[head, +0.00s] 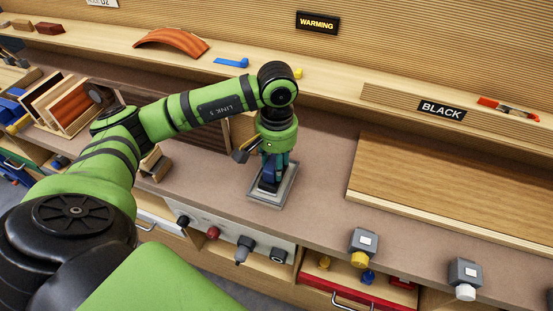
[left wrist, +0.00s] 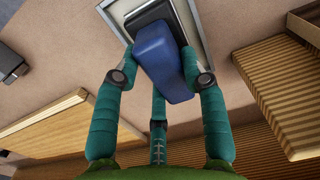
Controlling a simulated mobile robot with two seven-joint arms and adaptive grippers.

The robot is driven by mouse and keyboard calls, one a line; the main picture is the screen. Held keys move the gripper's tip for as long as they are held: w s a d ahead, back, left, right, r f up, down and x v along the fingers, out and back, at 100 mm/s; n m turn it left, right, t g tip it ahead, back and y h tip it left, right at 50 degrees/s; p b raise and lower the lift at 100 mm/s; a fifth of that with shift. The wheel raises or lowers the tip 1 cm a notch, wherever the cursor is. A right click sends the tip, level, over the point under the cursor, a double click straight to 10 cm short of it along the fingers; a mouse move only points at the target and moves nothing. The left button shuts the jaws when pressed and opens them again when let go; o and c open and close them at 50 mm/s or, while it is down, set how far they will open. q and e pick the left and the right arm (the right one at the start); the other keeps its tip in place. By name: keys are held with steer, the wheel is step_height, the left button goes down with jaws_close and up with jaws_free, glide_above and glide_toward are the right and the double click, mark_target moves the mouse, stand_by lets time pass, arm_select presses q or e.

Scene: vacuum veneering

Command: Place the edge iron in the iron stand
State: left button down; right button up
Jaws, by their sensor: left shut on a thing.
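The edge iron (head: 267,185) has a blue handle and a dark body. The iron stand (head: 287,193) is a pale grey rectangular tray near the worktop's front edge. My left gripper (head: 273,163) points down over the stand, with its teal fingers shut on the iron. In the left wrist view, the gripper (left wrist: 160,62) has fingers on both sides of the blue handle of the iron (left wrist: 162,68). The dark body lies within the outline of the stand (left wrist: 187,22). I cannot tell whether the iron rests fully on the stand. My right gripper is out of view.
A wide wood panel (head: 450,200) lies to the right of the stand. A rack of veneer boards (head: 65,103) stands at the left. Knobs and control boxes (head: 363,246) line the front edge. A shelf (head: 330,84) runs along the back.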

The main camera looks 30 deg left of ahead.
arm_select(q)
steer(key=shift+f, duration=0.1)
steer(key=c, duration=0.7)
jaws_free()
steer(key=shift+r, duration=0.35)
step_height(320, 180, up, 12)
steer(key=b, duration=0.1)
steer(key=shift+f+b, duration=0.2)
steer(key=shift+b, duration=0.1)
steer(key=shift+d, duration=0.1)
